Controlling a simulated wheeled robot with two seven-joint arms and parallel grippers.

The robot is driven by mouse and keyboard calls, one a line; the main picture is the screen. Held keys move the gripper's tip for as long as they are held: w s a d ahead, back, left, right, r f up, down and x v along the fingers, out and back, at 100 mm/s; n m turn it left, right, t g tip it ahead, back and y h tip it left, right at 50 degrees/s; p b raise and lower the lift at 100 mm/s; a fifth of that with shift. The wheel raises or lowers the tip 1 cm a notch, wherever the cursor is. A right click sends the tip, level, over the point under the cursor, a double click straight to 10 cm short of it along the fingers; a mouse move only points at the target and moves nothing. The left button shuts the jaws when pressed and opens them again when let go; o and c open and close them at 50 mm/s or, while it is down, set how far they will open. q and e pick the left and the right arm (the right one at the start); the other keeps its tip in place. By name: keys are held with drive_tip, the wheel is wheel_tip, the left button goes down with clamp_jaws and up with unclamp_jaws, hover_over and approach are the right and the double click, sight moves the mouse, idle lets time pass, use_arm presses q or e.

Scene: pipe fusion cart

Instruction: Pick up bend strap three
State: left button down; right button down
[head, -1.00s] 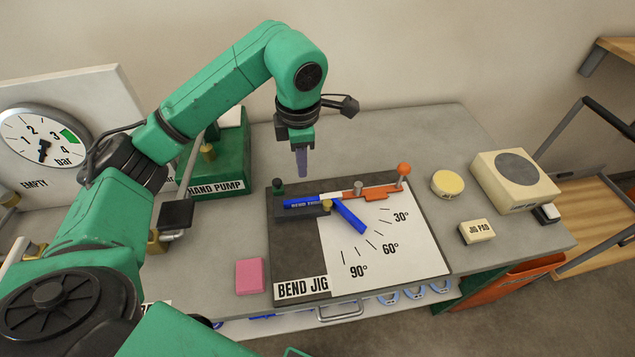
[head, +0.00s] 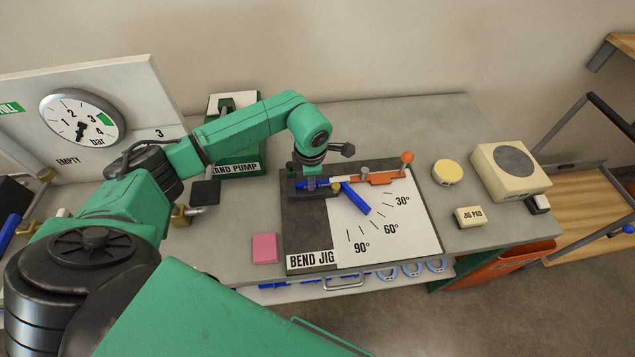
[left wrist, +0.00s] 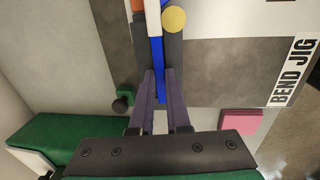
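A blue strap lies in the bend jig (head: 300,258). Its free arm (head: 356,198) angles toward the scale marks, and its other end runs left along the jig's back edge. The strap end (left wrist: 161,88) shows between my left fingers there. My left gripper (head: 311,184) points down over that end, with one finger on each side (left wrist: 160,76). The fingers look slightly apart, with a narrow gap beside the strap. Fingertip contact is not clear. No number is readable on the strap. My right gripper is not in view.
An orange lever (head: 383,177) with a ball knob and a round yellow pin (left wrist: 174,19) sit close to the strap. A green hand pump (head: 238,167) stands behind left. A pink block (head: 265,248) lies left of the jig; a jig pad (head: 469,217) lies right.

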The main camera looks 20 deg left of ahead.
use_arm(q)
drive_tip(key=shift+r, duration=0.1)
drive_tip(key=shift+r, duration=0.3)
wheel_tip(320, 180, up, 19)
drive_tip(key=b, duration=0.4)
drive_tip(key=shift+r, duration=0.2)
drive_tip(key=shift+f, duration=0.1)
